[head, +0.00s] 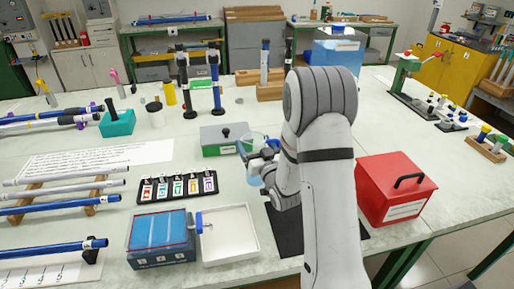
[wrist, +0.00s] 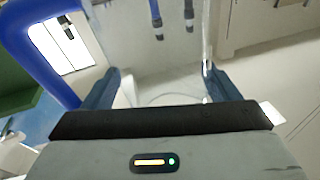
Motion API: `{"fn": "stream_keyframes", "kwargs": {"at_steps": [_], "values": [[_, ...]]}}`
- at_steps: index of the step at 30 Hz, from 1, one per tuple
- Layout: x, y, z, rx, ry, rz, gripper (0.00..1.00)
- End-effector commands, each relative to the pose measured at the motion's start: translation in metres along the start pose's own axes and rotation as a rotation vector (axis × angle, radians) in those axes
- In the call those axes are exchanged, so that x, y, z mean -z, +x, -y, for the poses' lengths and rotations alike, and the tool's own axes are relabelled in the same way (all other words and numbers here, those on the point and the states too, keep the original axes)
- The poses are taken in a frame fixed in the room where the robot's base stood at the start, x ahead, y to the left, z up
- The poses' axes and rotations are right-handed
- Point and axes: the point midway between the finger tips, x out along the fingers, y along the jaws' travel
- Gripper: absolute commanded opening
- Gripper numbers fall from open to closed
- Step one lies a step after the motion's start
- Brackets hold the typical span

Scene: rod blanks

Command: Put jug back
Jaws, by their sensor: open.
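The clear, pale-blue jug (head: 254,179) is near the middle of the bench in the head view, partly hidden by my gripper and arm. My gripper (head: 259,153) is at the jug's upper part, with its jaws apart. In the wrist view my two dark fingertips (wrist: 162,80) are spread wide, with see-through material and a faint curved edge between them. A thick blue curved band stands close at the left of that view; I cannot tell if it is the jug's handle. Whether the fingers touch the jug is not clear.
A green-and-grey lidded box (head: 222,140) stands just behind the jug. A black labelled rack (head: 177,187), a white tray (head: 229,235) and a blue bin (head: 160,235) are left and in front. A black mat (head: 289,238) lies beneath my arm; a red box (head: 396,188) stands right.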

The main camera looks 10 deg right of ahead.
Motion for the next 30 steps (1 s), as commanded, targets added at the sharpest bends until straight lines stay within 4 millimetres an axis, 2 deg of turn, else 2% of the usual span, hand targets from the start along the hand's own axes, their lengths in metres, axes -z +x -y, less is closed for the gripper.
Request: {"fn": "stream_keyframes", "kwargs": {"at_steps": [2,5,15,17,30], "values": [[0.003,0.001,0.000,0.000,0.000,0.000,0.82],[0.000,-0.011,-0.001,-0.001,0.000,0.000,0.82],[-0.002,-0.092,-0.002,-0.004,0.001,0.002,0.82],[0.007,-0.092,-0.001,-0.001,0.000,0.005,0.82],[0.005,-0.113,-0.001,-0.001,-0.002,0.005,0.82]]}}
